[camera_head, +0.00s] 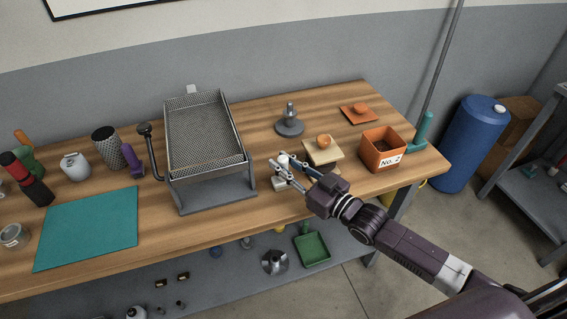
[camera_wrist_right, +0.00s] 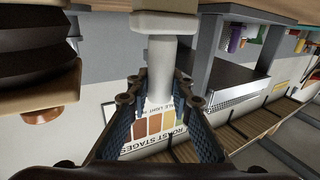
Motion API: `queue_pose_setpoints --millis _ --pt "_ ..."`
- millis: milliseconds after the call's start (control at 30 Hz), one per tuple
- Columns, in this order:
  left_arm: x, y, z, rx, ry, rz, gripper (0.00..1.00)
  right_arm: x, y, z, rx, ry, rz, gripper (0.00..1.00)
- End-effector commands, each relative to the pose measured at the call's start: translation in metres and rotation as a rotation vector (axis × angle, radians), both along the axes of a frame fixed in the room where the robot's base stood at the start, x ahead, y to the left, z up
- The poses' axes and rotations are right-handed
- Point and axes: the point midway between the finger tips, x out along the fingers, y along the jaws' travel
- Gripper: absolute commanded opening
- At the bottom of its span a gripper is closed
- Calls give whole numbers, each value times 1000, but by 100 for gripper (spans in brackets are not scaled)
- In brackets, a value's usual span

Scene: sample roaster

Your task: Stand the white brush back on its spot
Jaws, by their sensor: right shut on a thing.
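The white brush (camera_head: 283,160) is upright in my right gripper (camera_head: 290,172), near the front of the wooden table, right of the roaster tray. Its pale wider end (camera_head: 279,184) is low, close to the tabletop; I cannot tell whether it touches. In the right wrist view the white handle (camera_wrist_right: 160,65) runs between the fingers of my right gripper (camera_wrist_right: 158,88), with the wider end (camera_wrist_right: 165,22) at the top of the picture. The fingers are shut on the handle. I cannot make out a marked spot for the brush. My left gripper is not in view.
A cream board with an orange knob (camera_head: 323,154) lies just behind right of the gripper. A grey weight (camera_head: 289,124), an orange lid (camera_head: 360,115) and an orange box (camera_head: 382,151) stand beyond. The perforated roaster tray (camera_head: 207,150) is left. Table before the brush is bare.

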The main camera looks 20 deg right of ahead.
Motion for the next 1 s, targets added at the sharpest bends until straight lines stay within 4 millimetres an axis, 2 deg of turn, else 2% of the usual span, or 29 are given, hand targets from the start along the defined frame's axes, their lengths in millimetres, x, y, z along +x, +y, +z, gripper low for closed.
queue_pose_setpoints --millis 133,167,300,667,767,1000 --pt "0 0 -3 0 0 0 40 0 0 -3 1 -2 0 0" --pt "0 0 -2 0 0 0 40 0 0 -3 0 0 0 22" --pt "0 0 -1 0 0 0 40 0 0 -2 0 1 0 38" --pt "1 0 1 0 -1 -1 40 -1 -1 0 -1 2 -1 38" --pt "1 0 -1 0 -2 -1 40 -10 -7 -2 -2 4 -2 38" --pt "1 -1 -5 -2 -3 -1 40 -47 -26 -3 -2 6 -1 38"
